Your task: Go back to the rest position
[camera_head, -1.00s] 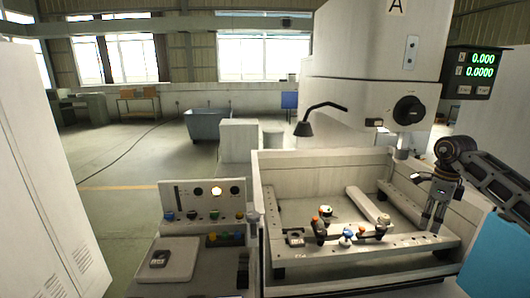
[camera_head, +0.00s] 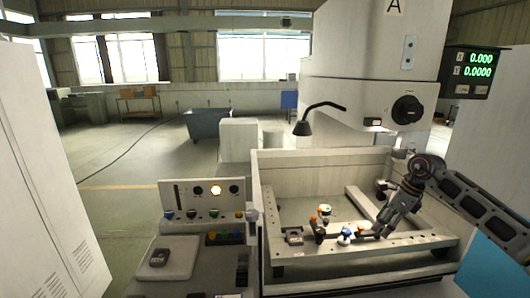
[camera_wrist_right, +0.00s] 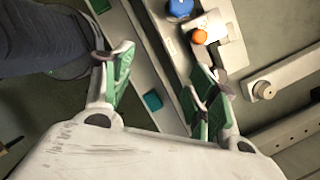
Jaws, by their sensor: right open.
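My right gripper (camera_head: 384,228) hangs at the right of the machine tank in the head view, above the right part of the work frame. Its arm comes in from the right edge. In the right wrist view, the green-padded fingers (camera_wrist_right: 160,90) are apart, with nothing held between them. A blue knob (camera_wrist_right: 180,8) and an orange knob (camera_wrist_right: 199,36) on a metal fixture show beyond the fingers, near the right one. My left gripper is not in view.
The machine tank (camera_head: 320,162) has raised walls around the work frame (camera_head: 400,243). Clamps with an orange knob (camera_head: 359,230) and a blue knob (camera_head: 344,237) sit on its front bar. A lamp (camera_head: 304,127) hangs over the tank. A control panel (camera_head: 203,190) stands left.

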